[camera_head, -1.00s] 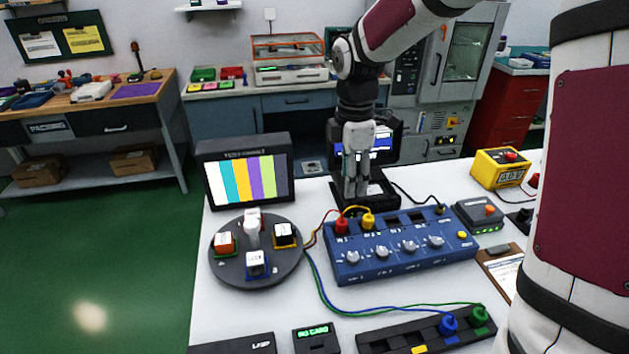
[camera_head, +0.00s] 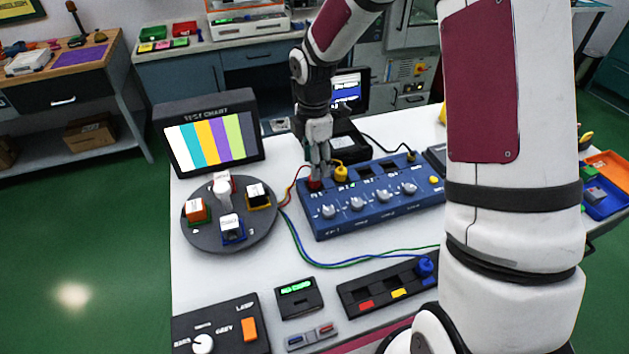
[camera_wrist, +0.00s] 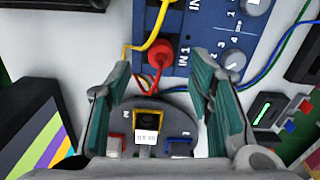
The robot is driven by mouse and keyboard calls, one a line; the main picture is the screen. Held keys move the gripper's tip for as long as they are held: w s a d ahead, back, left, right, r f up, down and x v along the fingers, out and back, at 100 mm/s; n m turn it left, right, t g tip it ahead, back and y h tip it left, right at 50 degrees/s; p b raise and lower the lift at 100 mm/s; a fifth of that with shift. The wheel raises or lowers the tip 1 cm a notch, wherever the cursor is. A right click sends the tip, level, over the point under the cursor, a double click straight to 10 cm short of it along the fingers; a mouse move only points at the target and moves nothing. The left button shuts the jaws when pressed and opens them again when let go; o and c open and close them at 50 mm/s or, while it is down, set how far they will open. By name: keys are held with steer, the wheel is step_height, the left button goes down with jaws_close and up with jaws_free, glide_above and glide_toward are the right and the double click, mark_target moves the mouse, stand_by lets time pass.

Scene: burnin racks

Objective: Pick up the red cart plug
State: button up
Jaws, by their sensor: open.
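The red plug (camera_head: 314,185) sits in the first socket of the blue panel box (camera_head: 390,207), at its left end. In the wrist view the red plug (camera_wrist: 160,54) stands beside the "IN 1" label, between my fingers in the picture. My gripper (camera_head: 319,168) is pointed down just above the red plug and partly covers it. In the wrist view my gripper (camera_wrist: 159,66) is open, with a green-padded finger on each side and nothing held. Whether the fingers touch the plug cannot be told.
A yellow plug (camera_head: 340,173) sits close to the right of the red one. A round turntable (camera_head: 212,243) with several small blocks stands to the left. A test chart screen (camera_head: 210,140) is behind it. Blue and green cables cross the white table.

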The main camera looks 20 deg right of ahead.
step_height(320, 180, down, 5)
steer(key=shift+s+r, duration=0.1)
steer(key=shift+r, duration=0.1)
jaws_close()
steer(key=shift+r, duration=0.1)
